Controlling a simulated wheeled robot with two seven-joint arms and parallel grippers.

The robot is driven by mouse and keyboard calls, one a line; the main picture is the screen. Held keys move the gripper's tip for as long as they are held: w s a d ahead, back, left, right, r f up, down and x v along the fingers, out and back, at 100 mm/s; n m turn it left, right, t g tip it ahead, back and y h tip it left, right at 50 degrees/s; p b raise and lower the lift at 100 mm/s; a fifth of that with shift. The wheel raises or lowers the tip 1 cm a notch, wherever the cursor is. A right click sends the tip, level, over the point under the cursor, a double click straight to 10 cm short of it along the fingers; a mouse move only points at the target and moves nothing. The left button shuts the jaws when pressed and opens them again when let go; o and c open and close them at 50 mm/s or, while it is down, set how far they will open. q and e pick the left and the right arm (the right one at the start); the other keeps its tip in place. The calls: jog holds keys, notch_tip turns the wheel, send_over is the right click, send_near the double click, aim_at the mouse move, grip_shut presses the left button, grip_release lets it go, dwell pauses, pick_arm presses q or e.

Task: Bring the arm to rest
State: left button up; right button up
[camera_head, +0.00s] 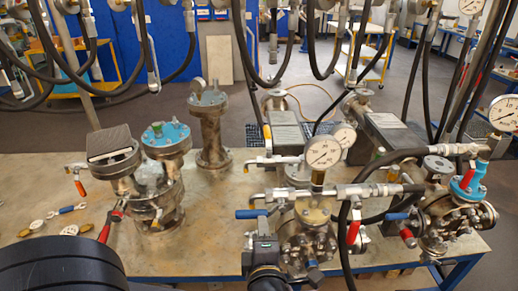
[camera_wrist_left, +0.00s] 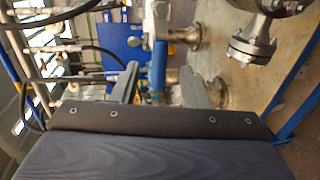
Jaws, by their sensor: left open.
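My left gripper (camera_head: 264,244) is low in the middle of the head view, in front of the valve assembly on the bench. In the left wrist view its two grey fingers (camera_wrist_left: 158,88) stand apart with a gap between them. A blue valve handle (camera_wrist_left: 158,66) shows in line with that gap. I cannot tell whether the fingers touch it. A blue handle (camera_head: 252,213) also shows just above the gripper in the head view. I see nothing held. My right gripper is not in view.
The metal bench (camera_head: 200,250) carries a vessel with a red lever (camera_head: 110,226) at left and a flanged column (camera_head: 210,125) behind. Gauges (camera_head: 322,152), hoses and valves crowd the right. Black hoses (camera_head: 272,75) hang overhead. The bench between left vessel and gripper is clear.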

pick_arm(q)
jog(key=s+a+f+n+g+y+b, duration=0.1)
jog(key=a+f+n+g, duration=0.15)
jog(key=a+n, duration=0.45)
jog(key=s+a+f+n+g+y, duration=0.2)
jog(key=a+n+g, duration=0.1)
jog(key=a+n, duration=0.45)
jog(key=s+a+f+n+g+y+b, duration=0.1)
jog(key=a+f+n+g, duration=0.15)
jog(key=a+n, duration=0.45)
jog(key=s+a+f+n+g+h, duration=0.1)
jog(key=s+a+n+g+h, duration=0.1)
jog(key=s+n, duration=0.5)
jog(key=s+a+n+g+h, duration=0.1)
jog(key=s+n+g+h, duration=0.15)
jog(key=n, duration=0.95)
jog(key=s+r+n+h, duration=0.1)
jog(key=n, duration=0.4)
jog(key=s+d+r+n+t+h+b, duration=0.1)
jog(key=n, duration=0.4)
jog(key=s+d+r+n+t+h, duration=0.1)
jog(key=n+h, duration=0.1)
jog(key=n, duration=0.3)
jog(key=shift+s+d+b, duration=0.25)
jog(key=shift+s+b, duration=0.1)
jog(key=shift+s, duration=0.05)
jog(key=shift+o, duration=0.3)
